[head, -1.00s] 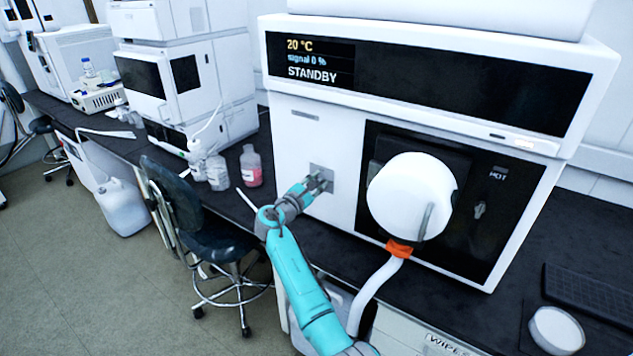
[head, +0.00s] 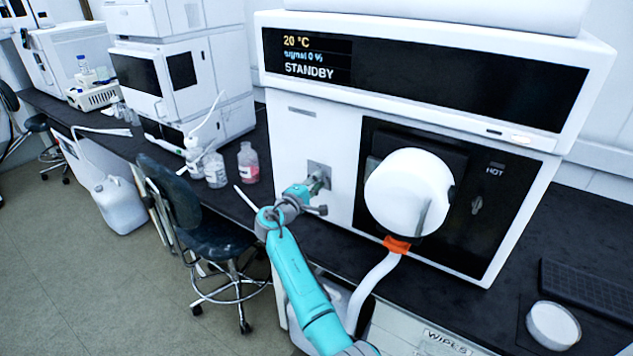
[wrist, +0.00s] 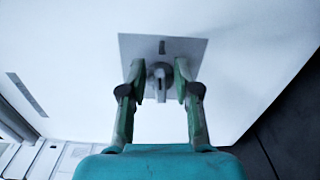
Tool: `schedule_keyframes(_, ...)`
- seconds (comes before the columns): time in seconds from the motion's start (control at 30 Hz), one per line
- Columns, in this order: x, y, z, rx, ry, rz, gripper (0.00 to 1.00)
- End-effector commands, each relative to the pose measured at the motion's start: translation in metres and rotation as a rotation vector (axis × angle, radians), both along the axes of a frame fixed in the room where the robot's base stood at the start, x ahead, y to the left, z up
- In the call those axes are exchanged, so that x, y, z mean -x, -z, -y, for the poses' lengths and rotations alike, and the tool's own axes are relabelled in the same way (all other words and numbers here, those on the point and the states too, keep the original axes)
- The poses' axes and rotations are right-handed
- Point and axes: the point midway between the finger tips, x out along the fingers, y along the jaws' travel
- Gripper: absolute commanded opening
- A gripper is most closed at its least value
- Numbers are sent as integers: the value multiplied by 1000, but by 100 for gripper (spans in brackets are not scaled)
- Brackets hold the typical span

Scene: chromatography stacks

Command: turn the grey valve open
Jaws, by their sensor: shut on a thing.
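The grey valve (wrist: 160,82) is a small knob with a handle, set on a square grey plate (wrist: 132,46) on the white front of the instrument. A short dark mark shows on the plate above the knob. My gripper (wrist: 160,70) is shut on the valve, one finger on each side of it in the wrist view. In the head view my gripper (head: 316,184) is at the plate, left of the black panel, and hides most of the valve. The finger contact itself is hard to make out.
The instrument's display (head: 320,56) reads 20 °C, signal 0 %, STANDBY. A round white part (head: 405,190) with an orange collar (head: 397,245) and white hose sticks out to the right of my arm. Bottles (head: 248,163) stand left, and a chair (head: 205,225) stands front left.

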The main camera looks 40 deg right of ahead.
Motion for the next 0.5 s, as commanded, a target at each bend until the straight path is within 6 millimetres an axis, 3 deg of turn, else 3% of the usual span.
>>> schedule_keyframes(0.5, 0, 3, 0, -43, 0, 116, 0)
